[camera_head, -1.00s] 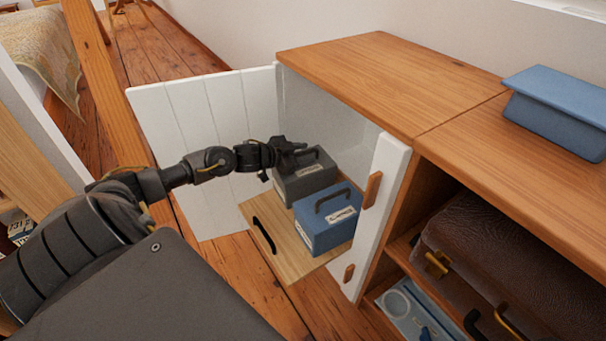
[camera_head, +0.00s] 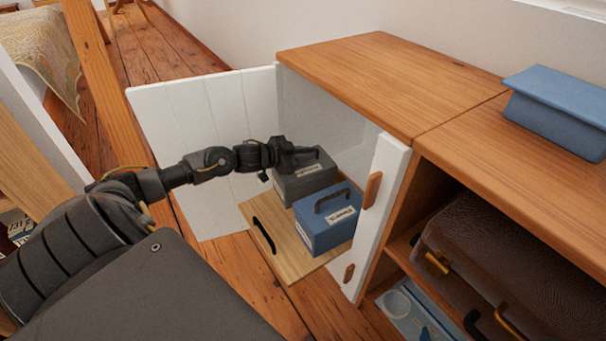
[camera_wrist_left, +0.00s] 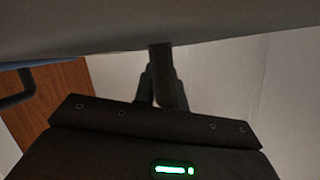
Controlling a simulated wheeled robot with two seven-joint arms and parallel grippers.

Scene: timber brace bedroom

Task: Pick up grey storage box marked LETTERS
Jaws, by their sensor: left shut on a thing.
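The grey storage box (camera_head: 303,186) stands at the back of the pull-out wooden shelf in the open cabinet, with a small white label on its front whose lettering is too small to read. My left gripper (camera_head: 308,156) reaches over it from the left and is shut on its dark handle. The left wrist view shows the gripper fingers (camera_wrist_left: 162,90) closed around the dark handle bar, with the box's grey surface (camera_wrist_left: 150,25) filling the top. The box appears to rest on the shelf. My right gripper is not in view.
A blue box (camera_head: 327,220) with a handle stands just in front of the grey one on the wooden shelf (camera_head: 292,262). White cabinet doors (camera_head: 205,150) flank the opening. A lidded blue box (camera_head: 560,110) sits on the cabinet top (camera_head: 390,80). A brown case (camera_head: 510,260) lies in the right compartment.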

